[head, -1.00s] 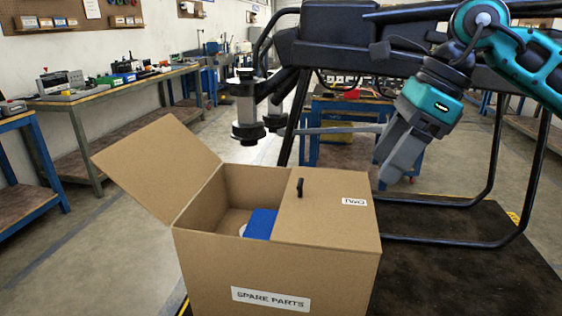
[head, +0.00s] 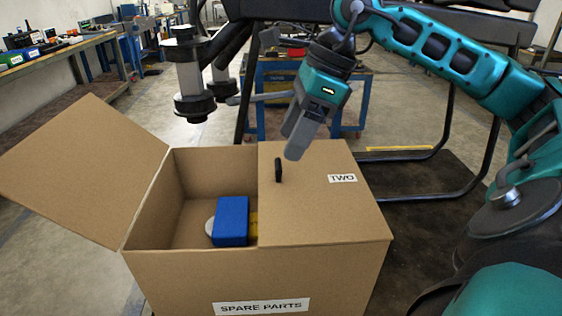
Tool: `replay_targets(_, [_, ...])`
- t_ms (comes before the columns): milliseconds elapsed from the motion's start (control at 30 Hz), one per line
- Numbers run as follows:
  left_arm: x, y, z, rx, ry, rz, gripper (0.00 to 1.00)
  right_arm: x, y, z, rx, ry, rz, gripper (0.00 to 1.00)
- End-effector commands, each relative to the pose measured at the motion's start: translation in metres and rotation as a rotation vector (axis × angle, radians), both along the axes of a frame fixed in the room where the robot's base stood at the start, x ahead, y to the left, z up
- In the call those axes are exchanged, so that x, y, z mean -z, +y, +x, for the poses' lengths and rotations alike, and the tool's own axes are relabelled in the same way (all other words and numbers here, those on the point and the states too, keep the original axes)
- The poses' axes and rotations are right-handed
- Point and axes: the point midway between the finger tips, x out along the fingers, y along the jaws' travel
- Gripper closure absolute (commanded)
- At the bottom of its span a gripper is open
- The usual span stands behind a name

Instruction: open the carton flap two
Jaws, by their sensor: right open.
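The cardboard carton (head: 262,277), labelled SPARE PARTS, stands in the lower middle of the head view. Its flap two (head: 318,215), marked TWO, lies flat over the right half of the opening. A small black handle (head: 278,170) stands up near that flap's left edge. The other flap (head: 85,172) is swung open to the left. My right gripper (head: 292,152) points down just above and behind flap two, close to the handle. It is open and holds nothing; I see no contact with the handle. My left gripper is out of view.
Inside the carton lie a blue block (head: 231,220), something yellow and a partly hidden white round thing. The drone's dark frame (head: 475,190) stands behind and to the right. A black and grey drone motor (head: 190,75) hangs behind the carton. A workbench (head: 60,62) stands at the left.

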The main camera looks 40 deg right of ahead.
Motion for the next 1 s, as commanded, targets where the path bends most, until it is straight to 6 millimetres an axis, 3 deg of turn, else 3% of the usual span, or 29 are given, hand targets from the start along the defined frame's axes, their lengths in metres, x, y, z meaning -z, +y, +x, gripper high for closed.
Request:
replay_targets(100, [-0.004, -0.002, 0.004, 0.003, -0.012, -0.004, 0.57, 0.023, 0.007, 0.005, -0.003, 0.004, 0.002, 0.36])
replay_targets(300, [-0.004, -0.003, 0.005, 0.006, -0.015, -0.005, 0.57, 0.043, 0.014, 0.011, -0.001, 0.002, 0.002, 0.36])
replay_targets(667, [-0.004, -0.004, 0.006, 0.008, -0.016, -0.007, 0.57, 0.049, 0.016, 0.013, 0.0, 0.0, 0.0, 0.36])
replay_targets(1000, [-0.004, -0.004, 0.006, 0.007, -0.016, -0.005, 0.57, 0.049, 0.015, 0.013, 0.0, 0.0, 0.0, 0.66])
